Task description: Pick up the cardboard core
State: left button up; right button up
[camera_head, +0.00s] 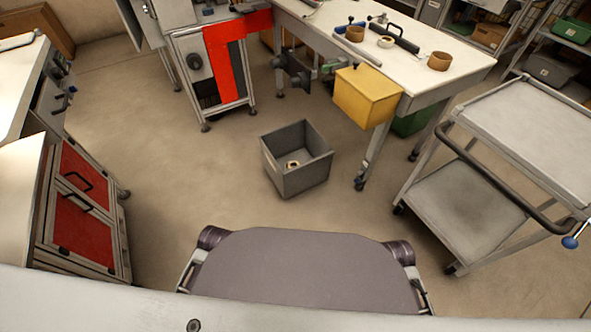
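Two brown rings that look like cardboard stand on the white workbench (460,72) at the upper right. One brown ring (439,61) is near the bench's right end, and the other brown ring (355,34) is further left. A pale roll (386,42) with a dark centre lies between them. Another small pale roll (292,164) lies inside the grey bin (297,182) on the floor. I cannot tell for certain which is the cardboard core. Neither of my grippers is in view.
A yellow bin (367,95) hangs at the bench's front edge. A grey two-shelf cart (466,200) stands at the right. A cabinet with red doors (82,215) stands at the left. Open floor (190,160) lies around the grey bin.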

aim_at(438, 61)
jog(key=i+j+z, duration=0.1)
jog(key=i+z, duration=0.25)
jog(key=i+j+z, duration=0.2)
jog(key=i+z, duration=0.15)
